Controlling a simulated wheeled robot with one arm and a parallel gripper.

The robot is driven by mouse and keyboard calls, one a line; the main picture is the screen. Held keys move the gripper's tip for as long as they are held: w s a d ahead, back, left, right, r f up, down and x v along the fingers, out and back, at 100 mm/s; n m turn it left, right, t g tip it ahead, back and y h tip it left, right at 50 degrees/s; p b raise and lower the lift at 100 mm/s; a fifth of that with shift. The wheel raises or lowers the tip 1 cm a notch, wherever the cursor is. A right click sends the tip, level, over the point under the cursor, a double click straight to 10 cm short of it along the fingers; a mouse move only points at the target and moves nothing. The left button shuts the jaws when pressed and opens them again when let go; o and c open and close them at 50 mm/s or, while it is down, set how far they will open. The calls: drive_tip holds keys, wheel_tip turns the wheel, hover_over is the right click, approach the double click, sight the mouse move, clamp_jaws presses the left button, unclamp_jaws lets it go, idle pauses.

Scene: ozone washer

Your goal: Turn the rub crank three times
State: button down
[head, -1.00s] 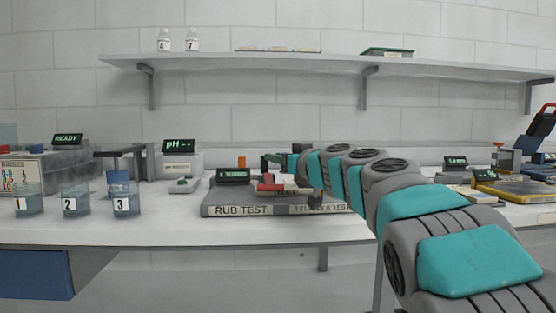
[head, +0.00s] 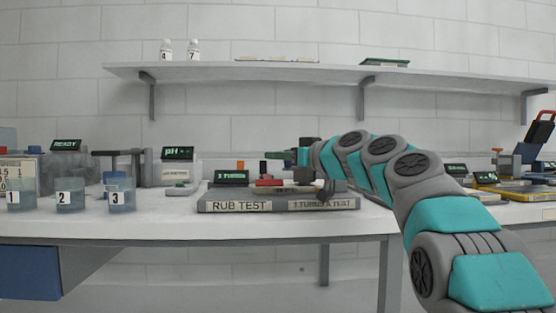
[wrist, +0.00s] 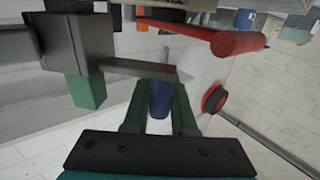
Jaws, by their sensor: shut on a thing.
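The rub tester is a grey base (head: 275,206) lettered RUB TEST, on the bench at the middle of the head view. A small display (head: 231,177) with a TURNS line stands at its left; its number is too small to read surely. My gripper (head: 297,156) is above the tester's back part. In the wrist view my gripper (wrist: 158,118) has its two green fingers shut around the blue crank handle (wrist: 160,97). A dark crank arm (wrist: 140,68) runs from a dark block (wrist: 75,40) to the handle. The handle's lower end is hidden between the fingers.
Several numbered beakers (head: 121,195) and a pH meter (head: 178,168) stand left of the tester. Other instruments (head: 515,185) are on the right. A wall shelf (head: 320,74) runs above. In the wrist view a red bar (wrist: 232,40) lies close right of the crank.

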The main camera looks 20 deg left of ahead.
drive_tip(key=c, duration=0.7)
unclamp_jaws()
drive_tip(key=shift+d, duration=0.1)
drive_tip(key=shift+s+d, duration=0.3)
drive_tip(key=shift+d, duration=0.15)
drive_tip(key=b+v, duration=0.2)
drive_tip(key=v, duration=0.4)
drive_tip(key=shift+s+d, duration=0.2)
drive_tip(key=shift+d, duration=0.05)
